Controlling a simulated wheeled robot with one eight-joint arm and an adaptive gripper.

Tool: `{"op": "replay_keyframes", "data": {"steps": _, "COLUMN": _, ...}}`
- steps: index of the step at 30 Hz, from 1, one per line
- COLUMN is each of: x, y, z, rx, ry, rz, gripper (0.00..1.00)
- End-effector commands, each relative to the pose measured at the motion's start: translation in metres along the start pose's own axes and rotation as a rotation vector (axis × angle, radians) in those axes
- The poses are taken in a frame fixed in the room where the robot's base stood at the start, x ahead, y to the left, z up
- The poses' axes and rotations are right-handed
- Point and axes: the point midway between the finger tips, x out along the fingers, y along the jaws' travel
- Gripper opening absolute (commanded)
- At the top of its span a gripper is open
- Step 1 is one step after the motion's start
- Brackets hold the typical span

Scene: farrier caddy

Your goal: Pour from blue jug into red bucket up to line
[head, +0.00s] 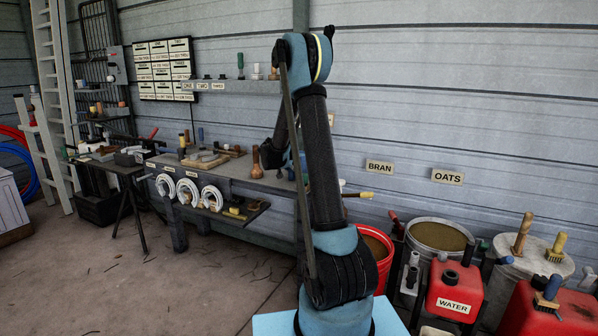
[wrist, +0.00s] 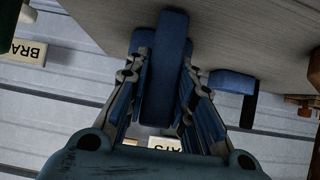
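In the wrist view, an upright blue bar (wrist: 160,85), possibly part of the blue jug, lies between the two fingers of my gripper (wrist: 163,55). The fingers stand on both sides of it; whether they press on it I cannot tell. A second dark blue piece (wrist: 235,84) shows to the right, under the grey surface. In the head view my arm hides most of my gripper, near the bench's right end. A bit of blue shows just right of the arm there. The red bucket (head: 384,262) stands right of my arm, partly hidden, with brown content; no line is visible on it.
The workbench (head: 250,180) runs along the wall, with tools on top and horseshoes on its front. A grey tub (head: 438,250), a red water container (head: 455,287), a lidded pale tub (head: 535,262) and another red container (head: 560,315) crowd the right. The floor at left is mostly clear.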

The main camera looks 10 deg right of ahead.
Motion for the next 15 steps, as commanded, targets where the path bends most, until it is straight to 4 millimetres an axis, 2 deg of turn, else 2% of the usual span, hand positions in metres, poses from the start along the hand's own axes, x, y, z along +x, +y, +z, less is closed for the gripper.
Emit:
{"op": "replay_keyframes", "data": {"steps": 2, "x": 0.0, "y": 0.0001, "z": 0.0001, "rx": 0.0, "ry": 0.0, "rz": 0.0, "gripper": 0.0}}
{"op": "replay_keyframes", "data": {"steps": 3, "x": 0.0, "y": 0.0001, "z": 0.0001, "rx": 0.0, "ry": 0.0, "rz": 0.0, "gripper": 0.16}}
{"op": "replay_keyframes", "data": {"steps": 5, "x": 0.0, "y": 0.0001, "z": 0.0001, "rx": 0.0, "ry": 0.0, "rz": 0.0, "gripper": 0.02}}
{"op": "replay_keyframes", "data": {"steps": 6, "x": 0.0, "y": 0.0001, "z": 0.0001, "rx": 0.0, "ry": 0.0, "rz": 0.0, "gripper": 0.0}}
{"op": "replay_keyframes", "data": {"steps": 15, "x": -0.0009, "y": 0.0, "z": -0.0012, "rx": 0.0, "ry": 0.0, "rz": 0.0, "gripper": 0.0}}
